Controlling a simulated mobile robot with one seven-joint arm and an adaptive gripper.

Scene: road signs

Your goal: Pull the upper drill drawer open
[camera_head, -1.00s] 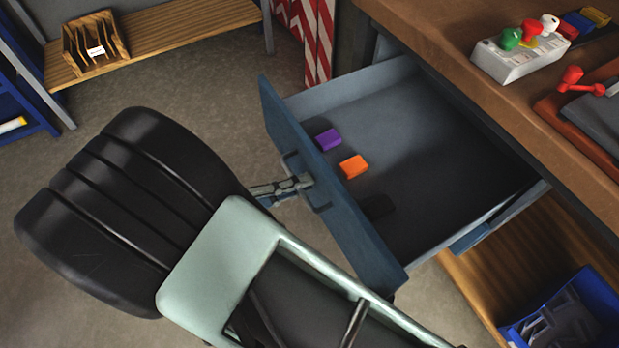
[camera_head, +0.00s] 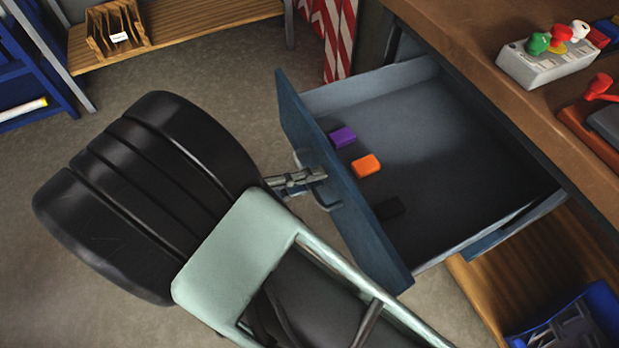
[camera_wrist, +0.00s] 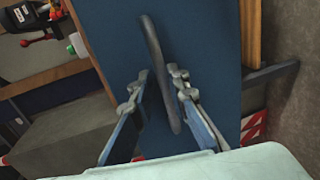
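The upper drawer, with a blue front (camera_head: 345,190) and grey inside (camera_head: 450,150), is pulled far out from under the workbench. A curved bar handle (camera_head: 330,202) is on its front. My gripper (camera_head: 313,178) is at this handle, reaching in from the left. In the wrist view, the handle (camera_wrist: 152,40) runs between the two fingers of my gripper (camera_wrist: 160,78). The fingers stand apart with a visible gap; the right finger is close to the handle, and I cannot tell whether it touches. The blue drawer front (camera_wrist: 210,60) fills the middle of that view.
The workbench top (camera_head: 480,60) carries a control box (camera_head: 545,60). A blue bin (camera_head: 600,305) stands on the lower shelf.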

